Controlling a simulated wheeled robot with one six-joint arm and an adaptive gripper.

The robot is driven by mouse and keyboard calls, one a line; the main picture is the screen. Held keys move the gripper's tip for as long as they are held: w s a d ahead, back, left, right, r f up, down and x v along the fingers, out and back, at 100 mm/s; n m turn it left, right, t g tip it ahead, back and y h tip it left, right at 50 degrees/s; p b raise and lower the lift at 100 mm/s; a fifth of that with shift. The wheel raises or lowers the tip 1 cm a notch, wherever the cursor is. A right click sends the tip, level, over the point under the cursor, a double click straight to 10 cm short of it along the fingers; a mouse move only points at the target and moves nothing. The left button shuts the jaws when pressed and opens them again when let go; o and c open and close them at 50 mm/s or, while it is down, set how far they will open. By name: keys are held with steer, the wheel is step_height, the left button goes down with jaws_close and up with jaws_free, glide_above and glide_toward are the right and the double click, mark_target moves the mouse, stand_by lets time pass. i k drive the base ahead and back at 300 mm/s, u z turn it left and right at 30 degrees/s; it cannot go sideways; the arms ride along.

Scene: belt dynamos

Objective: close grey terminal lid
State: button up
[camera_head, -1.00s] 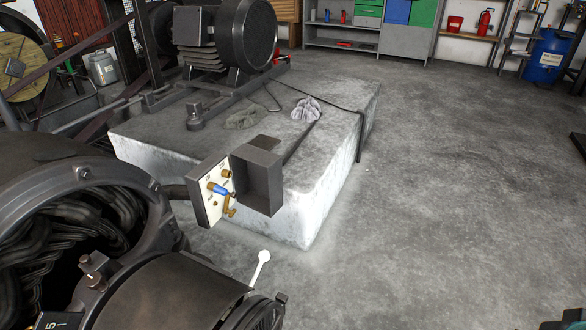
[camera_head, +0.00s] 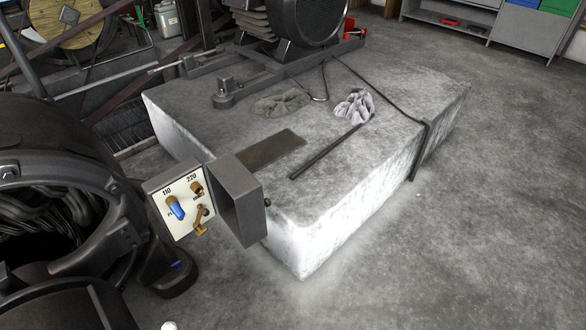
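The grey terminal lid (camera_head: 237,203) stands swung open at the right side of the terminal box. The box's pale face (camera_head: 178,208) is bare to view, with the marks 110 and 220, a blue-handled part (camera_head: 176,209) and brass fittings (camera_head: 200,221). The lid is a shallow grey box shape, with a small dark knob on its right edge. My gripper is not in view.
A pale concrete block (camera_head: 310,237) stands behind the lid, with a motor (camera_head: 308,20), rags (camera_head: 355,106), a dark bar and a flat plate on top. A large dark dynamo (camera_head: 60,190) fills the left. The floor at the right is clear.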

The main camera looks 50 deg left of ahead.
mark_target(240, 200)
steer(key=i, duration=1.75)
steer(key=u, duration=3.8)
steer(key=k, duration=0.5)
steer(key=z, duration=0.4)
steer(key=i, duration=0.55)
steer(key=u, duration=0.45)
